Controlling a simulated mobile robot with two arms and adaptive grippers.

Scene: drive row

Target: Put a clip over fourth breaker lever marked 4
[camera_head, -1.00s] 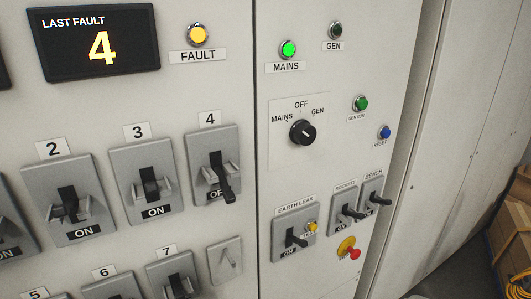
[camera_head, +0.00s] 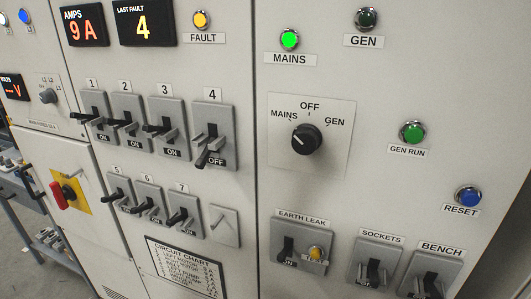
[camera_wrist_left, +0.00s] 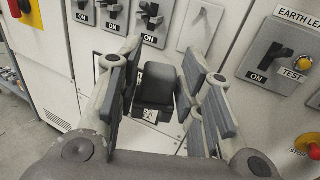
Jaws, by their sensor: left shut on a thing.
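Breaker 4 (camera_head: 213,128) is at the right end of the upper row on the grey panel in the head view. Its black lever (camera_head: 205,158) points down and the word OFF shows beside it; no clip is on it. My left gripper (camera_wrist_left: 160,95) is in the left wrist view, shut on a small dark block that looks like the clip (camera_wrist_left: 157,82), between its padded fingers. It is in front of the panel below the row of breakers 5 to 7. Breaker 4 is not in the wrist view. My right gripper is in neither current view.
Breaker 3 (camera_head: 168,140) stands close to the left of breaker 4, marked ON. A blank plate (camera_head: 222,228) lies below it. The MAINS/OFF/GEN selector knob (camera_head: 306,139) is to its right. The earth leak breaker (camera_wrist_left: 275,55) is right of my left gripper.

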